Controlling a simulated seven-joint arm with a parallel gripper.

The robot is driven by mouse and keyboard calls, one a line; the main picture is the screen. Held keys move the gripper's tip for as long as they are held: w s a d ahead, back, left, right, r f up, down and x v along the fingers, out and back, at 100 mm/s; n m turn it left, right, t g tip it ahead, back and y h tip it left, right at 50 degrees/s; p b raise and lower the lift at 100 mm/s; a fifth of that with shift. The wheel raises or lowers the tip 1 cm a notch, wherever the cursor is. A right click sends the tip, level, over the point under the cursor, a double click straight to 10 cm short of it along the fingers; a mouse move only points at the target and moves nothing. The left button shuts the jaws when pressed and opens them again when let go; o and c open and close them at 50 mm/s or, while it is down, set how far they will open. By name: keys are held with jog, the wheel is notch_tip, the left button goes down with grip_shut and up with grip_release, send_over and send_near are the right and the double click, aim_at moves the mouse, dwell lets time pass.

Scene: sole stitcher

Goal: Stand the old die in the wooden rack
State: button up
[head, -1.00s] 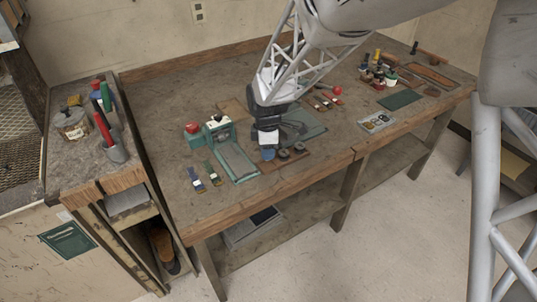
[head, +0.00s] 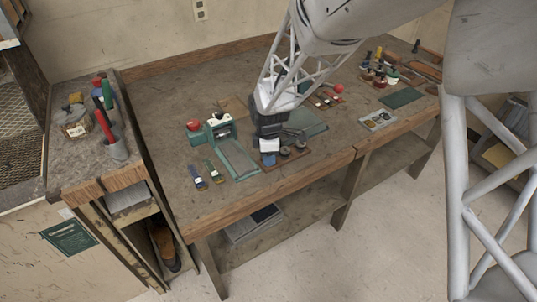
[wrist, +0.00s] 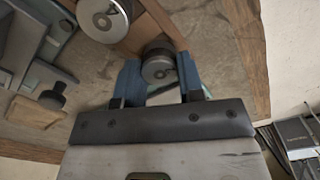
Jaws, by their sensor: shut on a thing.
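My gripper (wrist: 158,76) points down at the front of the bench, its blue fingers shut on a grey metal die (wrist: 160,66) with a round face. In the head view my gripper (head: 268,159) is at the left end of the wooden rack (head: 279,165), and the fingers hide the held die there. Two dark round dies (head: 285,151) stand in the rack to the right of my gripper. One of them (wrist: 104,15) shows in the wrist view beside the held die. I cannot tell whether the held die touches the rack.
A green machine (head: 236,160) stands close left of the rack, with two small brushes (head: 198,178) beyond it. A grey-green mat (head: 306,122) lies behind. A tray of discs (head: 378,121) is to the right. The bench's front edge (head: 300,168) is close.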

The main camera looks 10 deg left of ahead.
jog(key=o, duration=1)
jog(key=shift+f, duration=0.1)
notch_tip(320, 180, up, 12)
jog(key=shift+r, duration=0.2)
dwell(0.8)
